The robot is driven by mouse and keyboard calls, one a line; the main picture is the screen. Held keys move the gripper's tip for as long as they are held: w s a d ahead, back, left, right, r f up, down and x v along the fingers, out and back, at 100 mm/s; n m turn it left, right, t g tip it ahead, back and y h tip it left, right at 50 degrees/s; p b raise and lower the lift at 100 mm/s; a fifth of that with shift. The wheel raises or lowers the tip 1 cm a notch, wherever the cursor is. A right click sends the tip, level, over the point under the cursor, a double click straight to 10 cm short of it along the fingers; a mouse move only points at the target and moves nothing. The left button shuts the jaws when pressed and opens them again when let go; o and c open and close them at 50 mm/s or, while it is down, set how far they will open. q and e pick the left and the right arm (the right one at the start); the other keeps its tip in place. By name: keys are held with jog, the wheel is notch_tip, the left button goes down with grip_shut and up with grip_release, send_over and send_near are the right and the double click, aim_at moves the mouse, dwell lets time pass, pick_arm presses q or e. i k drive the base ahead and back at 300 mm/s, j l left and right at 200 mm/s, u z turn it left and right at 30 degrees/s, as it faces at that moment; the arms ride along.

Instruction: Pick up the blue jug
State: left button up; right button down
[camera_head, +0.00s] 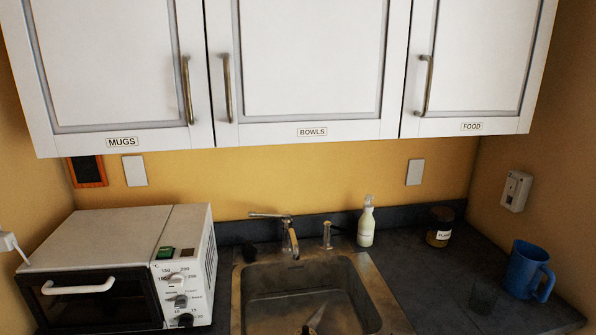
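The blue jug (521,268) stands upright on the dark countertop at the right, near the right wall. Its handle points to the right and towards me. A clear glass (484,295) stands close by at its lower left. Neither of my grippers shows in the head view.
A sink (300,284) with a tap (289,236) lies left of the jug. A soap bottle (366,222) and a small jar (440,227) stand at the back. A white toaster oven (120,262) is at the left. Cupboards (310,65) hang above. Bare counter (400,275) lies between sink and glass.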

aim_at(528, 263)
jog(key=z, duration=1.35)
